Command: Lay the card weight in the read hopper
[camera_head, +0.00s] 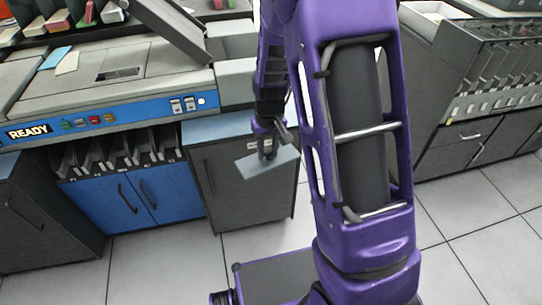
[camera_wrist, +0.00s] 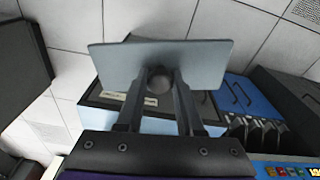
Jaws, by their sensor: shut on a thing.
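The card weight is a flat grey plate with a round dark knob. In the wrist view the card weight (camera_wrist: 205,62) spans the space just beyond my fingers. My gripper (camera_wrist: 160,82) is shut on its knob. In the head view the card weight (camera_head: 256,168) hangs slightly tilted under my gripper (camera_head: 266,150), in front of the grey cabinet right of the blue doors. The card machine (camera_head: 150,115) with a blue READY panel stands at left. A dark slanted tray (camera_head: 172,28) rises at its top; I cannot tell which part is the read hopper.
Loose cards (camera_head: 67,62) lie on the machine's top. Dark card pockets (camera_head: 125,150) sit above the blue doors (camera_head: 150,195). A grey cabinet (camera_head: 235,185) with a blue-grey top stands close behind the weight. Another machine (camera_head: 490,75) is at right. Tiled floor is open between.

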